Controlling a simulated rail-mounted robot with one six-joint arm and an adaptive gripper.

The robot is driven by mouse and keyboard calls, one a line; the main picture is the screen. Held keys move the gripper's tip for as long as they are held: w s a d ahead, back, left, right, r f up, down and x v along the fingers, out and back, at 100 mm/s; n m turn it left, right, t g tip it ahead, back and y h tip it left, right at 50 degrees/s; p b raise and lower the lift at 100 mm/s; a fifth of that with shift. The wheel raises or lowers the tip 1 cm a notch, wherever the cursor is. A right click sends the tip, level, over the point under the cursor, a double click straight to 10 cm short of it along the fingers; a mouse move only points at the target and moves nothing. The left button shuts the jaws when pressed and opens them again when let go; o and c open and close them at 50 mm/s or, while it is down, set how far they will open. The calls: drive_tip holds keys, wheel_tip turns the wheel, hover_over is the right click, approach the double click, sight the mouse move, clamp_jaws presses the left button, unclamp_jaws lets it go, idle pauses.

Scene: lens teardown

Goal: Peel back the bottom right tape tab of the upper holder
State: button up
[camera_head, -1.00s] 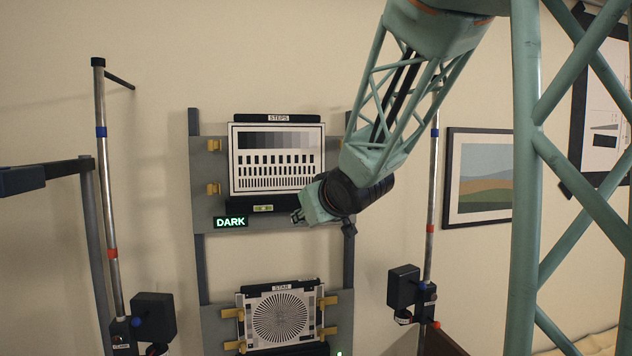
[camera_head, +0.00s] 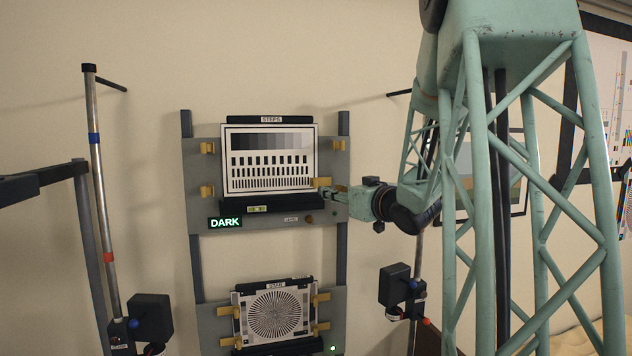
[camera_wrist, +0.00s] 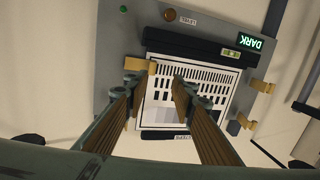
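The upper holder (camera_head: 260,222) is a grey board bearing the STEPS chart (camera_head: 269,160). Its bottom right tape tab (camera_head: 321,182), yellow, reaches over the chart's lower right edge. The top right tab (camera_head: 338,145) and both left tabs (camera_head: 207,191) stand clear of the chart edge. My gripper (camera_head: 337,191) is at the holder's right side, beside the bottom right tab. In the wrist view, where the holder appears upside down, my gripper (camera_wrist: 160,86) has its fingers apart with nothing held. The bottom right tab (camera_wrist: 141,65) shows just beyond the left fingertip; contact cannot be told.
A dark ledge (camera_head: 270,202) runs under the chart, with a green DARK sign (camera_head: 225,222) at its left. The lower holder bears the STAR chart (camera_head: 275,314) with yellow tabs. A black lamp box (camera_head: 395,286) on a pole stands at lower right.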

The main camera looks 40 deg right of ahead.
sight(317, 182)
drive_tip(key=shift+s+d+r+t+y, duration=0.15)
drive_tip(key=shift+s+d+t, duration=0.1)
drive_tip(key=shift+d, duration=0.3)
drive_tip(key=shift+s+d+r+t+y, duration=0.15)
drive_tip(key=shift+s+d, duration=0.1)
drive_tip(key=shift+d, duration=0.3)
drive_tip(key=shift+w, duration=0.1)
drive_tip(key=shift+w+d+p, duration=0.35)
drive_tip(key=shift+w+p, duration=0.05)
drive_tip(key=shift+w, duration=1.85)
drive_tip(key=shift+w+d+p, duration=0.35)
drive_tip(key=shift+w+p, duration=0.05)
drive_tip(key=shift+w, duration=1.85)
drive_tip(key=shift+w+d+p, duration=0.35)
drive_tip(key=shift+w+p, duration=0.05)
drive_tip(key=shift+w, duration=1.85)
drive_tip(key=shift+c, duration=0.3)
clamp_jaws()
